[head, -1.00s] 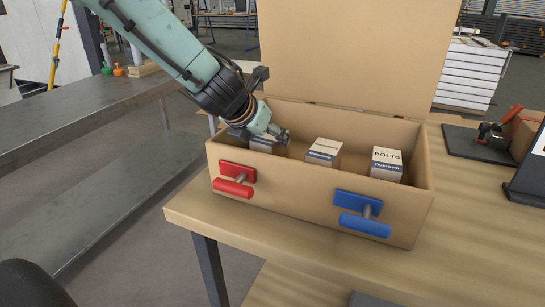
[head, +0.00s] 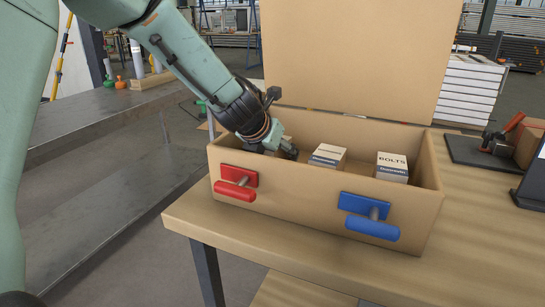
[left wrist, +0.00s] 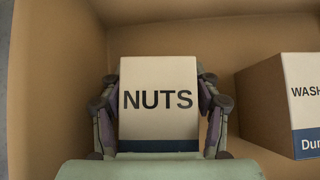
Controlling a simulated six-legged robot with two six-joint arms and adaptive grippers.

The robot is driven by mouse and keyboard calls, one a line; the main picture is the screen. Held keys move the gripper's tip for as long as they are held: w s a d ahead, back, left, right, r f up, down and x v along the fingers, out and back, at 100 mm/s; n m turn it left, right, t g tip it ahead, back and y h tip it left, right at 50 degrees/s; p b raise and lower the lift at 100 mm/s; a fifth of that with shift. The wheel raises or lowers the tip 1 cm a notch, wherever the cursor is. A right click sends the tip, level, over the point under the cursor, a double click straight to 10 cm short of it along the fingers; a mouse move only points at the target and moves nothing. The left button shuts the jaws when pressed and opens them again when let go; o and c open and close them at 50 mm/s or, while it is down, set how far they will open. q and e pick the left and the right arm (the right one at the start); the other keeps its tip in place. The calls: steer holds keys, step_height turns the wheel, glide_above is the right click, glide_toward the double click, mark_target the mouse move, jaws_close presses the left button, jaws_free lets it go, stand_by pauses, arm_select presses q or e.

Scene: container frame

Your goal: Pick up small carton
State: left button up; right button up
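The small carton marked NUTS (left wrist: 158,95) stands in the left end of the open wooden box (head: 320,195). In the head view my left gripper (head: 284,150) reaches down into that end and hides most of this carton. In the left wrist view the fingers are spread, one on each side of the carton, very close to its sides; firm contact does not show. A second carton (head: 327,156) stands mid-box and shows as WASH... in the left wrist view (left wrist: 285,105). A carton marked BOLTS (head: 392,166) stands at the right end. My right gripper is out of view.
The box's raised lid (head: 360,60) stands behind it. A red handle (head: 236,184) and a blue handle (head: 370,216) stick out from its front. The box rests on a wooden table (head: 475,230); a grey metal bench (head: 90,120) is at the left.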

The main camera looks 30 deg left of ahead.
arm_select(q)
steer(key=c, duration=0.9)
steer(key=shift+c, duration=0.5)
